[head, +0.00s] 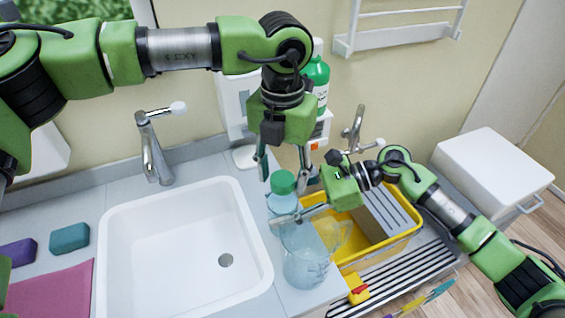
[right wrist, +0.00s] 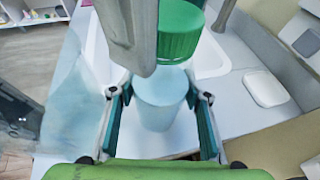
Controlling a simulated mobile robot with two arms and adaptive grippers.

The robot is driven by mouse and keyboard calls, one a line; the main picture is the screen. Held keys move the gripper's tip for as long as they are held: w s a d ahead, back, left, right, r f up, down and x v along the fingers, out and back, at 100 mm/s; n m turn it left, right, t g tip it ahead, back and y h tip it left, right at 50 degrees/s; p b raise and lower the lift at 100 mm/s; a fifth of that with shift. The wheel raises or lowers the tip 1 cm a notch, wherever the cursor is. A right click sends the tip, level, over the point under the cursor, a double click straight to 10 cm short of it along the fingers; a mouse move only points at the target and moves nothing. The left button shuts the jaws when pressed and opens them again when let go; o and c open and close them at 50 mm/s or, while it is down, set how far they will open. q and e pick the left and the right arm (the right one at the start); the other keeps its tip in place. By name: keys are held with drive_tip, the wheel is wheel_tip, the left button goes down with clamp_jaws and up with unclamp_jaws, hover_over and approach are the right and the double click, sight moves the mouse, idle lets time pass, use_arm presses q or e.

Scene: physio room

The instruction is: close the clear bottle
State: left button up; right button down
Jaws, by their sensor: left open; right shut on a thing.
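The clear bottle (head: 282,206) is a pale blue see-through bottle standing on the counter between the sink and the yellow crate. A green cap (head: 283,182) is at its top; in the right wrist view the cap (right wrist: 180,32) shows above the bottle (right wrist: 160,100). I cannot tell whether it is fully seated. My right gripper (head: 290,214) reaches in from the right and is shut on the bottle's body. My left gripper (head: 285,164) points down, open, with its fingers either side of the cap area. One grey left finger hides part of the cap in the right wrist view.
A clear jug (head: 306,262) stands just in front of the bottle. The white sink (head: 180,190) is to the left, with a tap (head: 152,148) behind. A yellow crate (head: 400,236) and a ribbed drainer (head: 400,280) are to the right. A green bottle (head: 317,76) is behind my left gripper.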

use_arm(q)
drive_tip(key=shift+c, duration=0.4)
drive_tip(key=c, duration=1.1)
drive_tip(key=shift+o, duration=0.2)
drive_tip(key=m, duration=1.1)
drive_tip(key=o, duration=1.3)
drive_tip(key=shift+r, duration=0.1)
wheel_tip(320, 180, up, 12)
drive_tip(key=shift+f, duration=0.15)
